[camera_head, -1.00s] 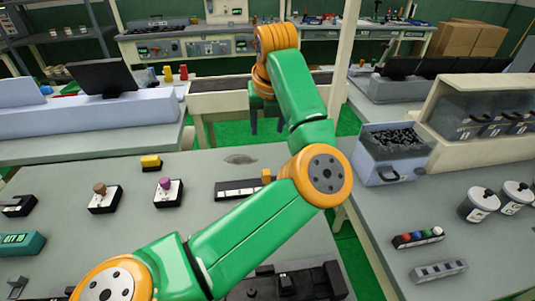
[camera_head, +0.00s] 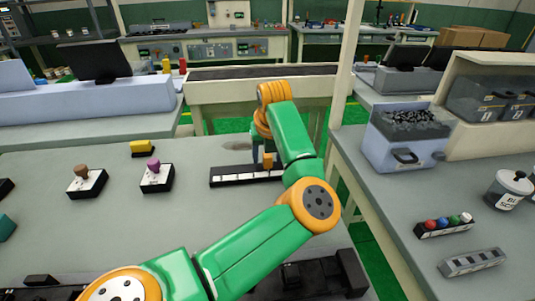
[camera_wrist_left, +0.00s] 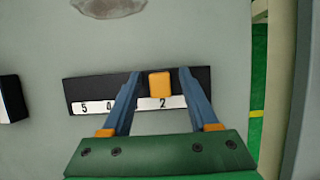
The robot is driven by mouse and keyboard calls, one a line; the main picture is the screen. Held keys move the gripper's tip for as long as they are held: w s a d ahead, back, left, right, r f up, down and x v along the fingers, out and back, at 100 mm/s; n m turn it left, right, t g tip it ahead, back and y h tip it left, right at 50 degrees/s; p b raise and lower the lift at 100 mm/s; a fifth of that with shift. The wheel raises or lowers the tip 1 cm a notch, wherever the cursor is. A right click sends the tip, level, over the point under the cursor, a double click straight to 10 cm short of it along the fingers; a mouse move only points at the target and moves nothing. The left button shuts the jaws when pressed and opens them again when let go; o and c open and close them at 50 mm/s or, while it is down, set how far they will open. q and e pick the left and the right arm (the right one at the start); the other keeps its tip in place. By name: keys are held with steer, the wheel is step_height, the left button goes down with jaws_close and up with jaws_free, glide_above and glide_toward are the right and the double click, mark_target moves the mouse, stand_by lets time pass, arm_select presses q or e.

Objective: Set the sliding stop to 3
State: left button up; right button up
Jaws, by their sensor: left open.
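The sliding stop is a yellow-orange block (camera_wrist_left: 159,84) on a black rail (camera_wrist_left: 88,87) with a white number strip. In the left wrist view it stands just above the 2. The 5 and 4 show to the left; my left finger covers the place between 4 and 2, and the right finger covers the strip's right end. My left gripper (camera_wrist_left: 161,73) is open, one finger on each side of the block, with visible gaps. In the head view the block (camera_head: 267,160) and rail (camera_head: 230,175) lie below my left gripper (camera_head: 265,153). My right gripper is out of view.
Two knob boxes, one with a brown knob (camera_head: 83,171) and one with a purple knob (camera_head: 153,165), and a yellow block (camera_head: 142,147) stand left of the rail. A dark fixture (camera_head: 310,276) lies at the front. A grey bin (camera_head: 408,147) stands on the right table.

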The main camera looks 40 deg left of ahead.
arm_select(q)
steer(key=shift+d, duration=0.1)
jaws_close()
stand_by(1.3)
